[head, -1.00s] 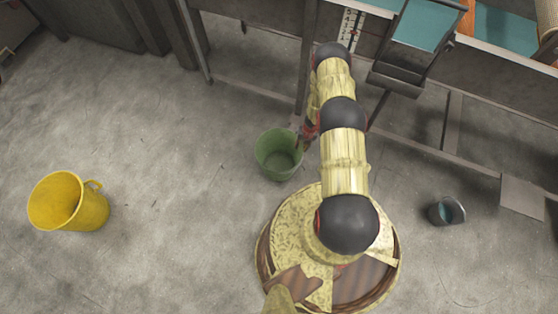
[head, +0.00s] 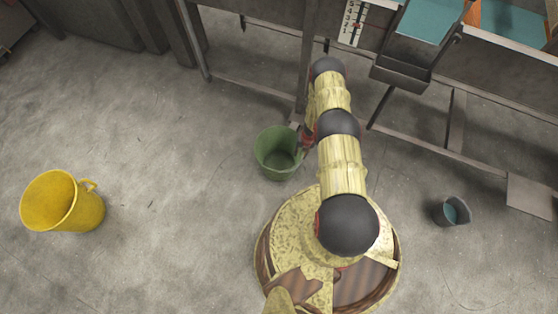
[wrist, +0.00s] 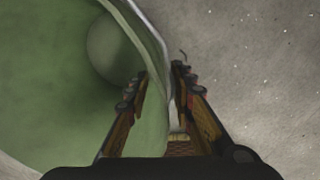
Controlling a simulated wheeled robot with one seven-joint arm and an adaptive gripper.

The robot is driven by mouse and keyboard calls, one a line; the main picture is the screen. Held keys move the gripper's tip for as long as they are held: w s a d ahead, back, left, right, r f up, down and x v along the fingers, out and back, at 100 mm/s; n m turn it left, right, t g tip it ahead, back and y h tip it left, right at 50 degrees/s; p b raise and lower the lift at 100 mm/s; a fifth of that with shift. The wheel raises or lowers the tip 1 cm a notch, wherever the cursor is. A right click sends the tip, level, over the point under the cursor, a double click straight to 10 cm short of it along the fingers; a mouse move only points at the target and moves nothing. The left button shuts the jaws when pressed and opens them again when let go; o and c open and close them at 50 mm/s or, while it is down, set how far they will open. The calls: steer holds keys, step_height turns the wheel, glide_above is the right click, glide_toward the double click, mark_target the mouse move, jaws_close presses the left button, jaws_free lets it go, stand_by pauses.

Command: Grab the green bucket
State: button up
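The green bucket (head: 268,150) stands upright on the floor beside my base in the head view. In the wrist view, the green bucket (wrist: 45,95) fills the left side, with its pale rim running down the middle. My gripper (wrist: 162,72) straddles the bucket wall: the left finger is over the inside and the right finger is outside. Green wall shows between the left finger and the rim, so the fingers look open around it. The right finger is close against the rim; contact cannot be told. In the head view my gripper (head: 299,138) is partly hidden by my arm.
A small dark bucket (head: 452,211) stands at the right. A table frame with legs and a low crossbar (head: 250,90) runs behind the green bucket. The floor between the yellow and green buckets is clear.

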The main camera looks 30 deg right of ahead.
steer(key=shift+w, duration=0.1)
steer(key=shift+c, duration=1.4)
jaws_close()
